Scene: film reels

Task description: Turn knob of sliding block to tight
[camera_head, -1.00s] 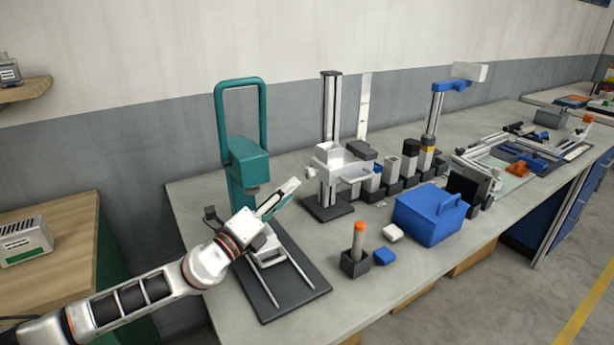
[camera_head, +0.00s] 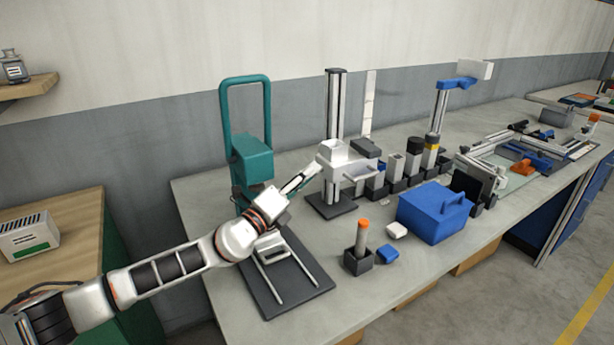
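My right gripper is not in view.
A green press (camera_head: 251,160) stands behind my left arm, over a black plate with rails (camera_head: 262,293). A dark holder (camera_head: 358,262) with an orange-topped tube, a blue box (camera_head: 432,212) and several small blocks stand to the right. The bench front is mostly clear.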

